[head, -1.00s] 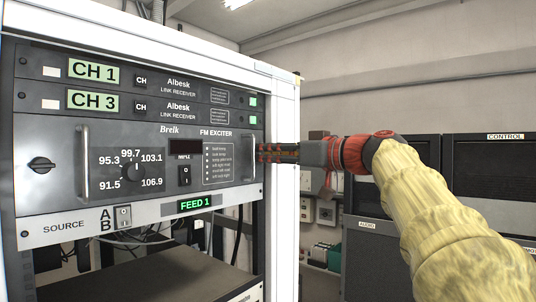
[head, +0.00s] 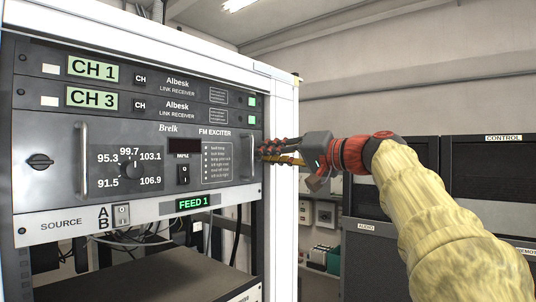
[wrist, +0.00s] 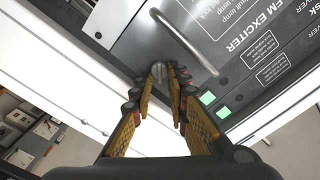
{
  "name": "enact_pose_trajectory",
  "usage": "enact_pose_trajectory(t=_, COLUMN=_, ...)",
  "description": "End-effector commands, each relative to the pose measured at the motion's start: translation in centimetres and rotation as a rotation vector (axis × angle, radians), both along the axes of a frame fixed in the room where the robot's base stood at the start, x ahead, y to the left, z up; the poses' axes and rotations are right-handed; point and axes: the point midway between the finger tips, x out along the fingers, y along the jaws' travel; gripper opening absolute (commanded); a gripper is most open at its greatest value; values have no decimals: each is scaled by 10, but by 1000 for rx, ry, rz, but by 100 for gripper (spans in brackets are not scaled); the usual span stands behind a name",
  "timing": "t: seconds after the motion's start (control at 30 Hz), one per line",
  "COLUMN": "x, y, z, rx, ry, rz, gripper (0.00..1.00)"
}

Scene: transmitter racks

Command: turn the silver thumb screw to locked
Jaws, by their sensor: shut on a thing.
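The silver thumb screw (wrist: 158,71) sits at the edge of the FM exciter panel in the wrist view, beside the end of a metal handle. My gripper (wrist: 164,76) has its two fingertips closed around the screw, one on each side. In the head view my gripper (head: 263,152) reaches in from the right to the right edge of the FM exciter (head: 222,150). The fingers hide the screw there. I cannot read a locked mark or the screw's angle.
The exciter's right handle (wrist: 185,42) stands out close to the fingers. The white rack post (head: 284,200) is just behind them. Link receivers (head: 180,85) sit above and a source panel (head: 65,224) below. Dark cabinets (head: 485,185) stand at the right.

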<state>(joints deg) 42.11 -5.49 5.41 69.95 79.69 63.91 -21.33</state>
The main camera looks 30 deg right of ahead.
Motion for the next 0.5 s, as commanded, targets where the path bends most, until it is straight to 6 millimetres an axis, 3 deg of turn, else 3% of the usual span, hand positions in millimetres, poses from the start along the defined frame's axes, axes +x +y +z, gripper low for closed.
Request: enact_pose_trajectory(t=0.5, x=1, y=-3, z=-4, rx=449, ry=165, rz=-1, gripper=0)
